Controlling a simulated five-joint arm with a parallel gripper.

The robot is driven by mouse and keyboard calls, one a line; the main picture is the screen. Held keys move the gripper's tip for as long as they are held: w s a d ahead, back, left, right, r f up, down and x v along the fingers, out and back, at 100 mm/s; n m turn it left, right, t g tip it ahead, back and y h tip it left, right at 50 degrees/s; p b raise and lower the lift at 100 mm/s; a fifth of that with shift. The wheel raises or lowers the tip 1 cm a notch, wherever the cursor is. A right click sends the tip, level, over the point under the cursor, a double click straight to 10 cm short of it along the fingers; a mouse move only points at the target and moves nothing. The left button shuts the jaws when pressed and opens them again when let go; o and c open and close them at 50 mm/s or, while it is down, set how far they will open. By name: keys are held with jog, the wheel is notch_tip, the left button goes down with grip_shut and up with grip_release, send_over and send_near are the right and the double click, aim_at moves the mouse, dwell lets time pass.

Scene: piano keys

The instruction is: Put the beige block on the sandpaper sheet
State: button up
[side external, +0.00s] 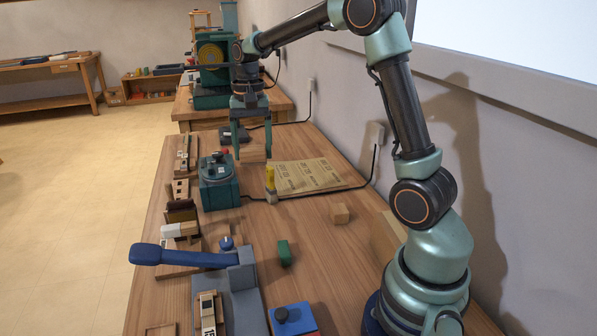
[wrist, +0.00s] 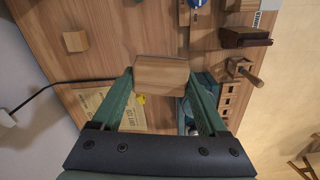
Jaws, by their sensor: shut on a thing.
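My gripper (side external: 252,152) points down over the far part of the bench. Its two green fingers are shut on a beige wooden block (wrist: 160,75), which also shows between the fingertips in the side view (side external: 253,154). The block appears held above the bench top. The tan sandpaper sheet (side external: 310,175), with dark print, lies flat to the right of the block and a little nearer in the side view. In the wrist view the sheet (wrist: 92,103) is at the lower left, partly hidden by a finger. The block does not touch the sheet.
A small wooden cube (side external: 340,213) and a green block (side external: 285,252) lie nearer on the bench. A yellow-topped tool (side external: 271,180) stands at the sheet's left edge. A teal machine (side external: 218,182) stands left of it. A black cable (side external: 345,188) runs past the sheet.

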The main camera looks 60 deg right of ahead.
jog(key=w+d+r+m, duration=0.1)
jog(key=w+d+m, duration=0.1)
jog(key=d+m, duration=0.75)
jog(key=m, duration=0.7)
send_over(311, 183)
jog(key=shift+n, duration=0.25)
notch_tip(311, 183, down, 20)
jog(key=shift+w+f, duration=0.1)
jog(key=shift+f, duration=0.05)
jog(key=shift+f, duration=0.15)
jog(key=o, duration=1.3)
jog(key=shift+c, duration=0.2)
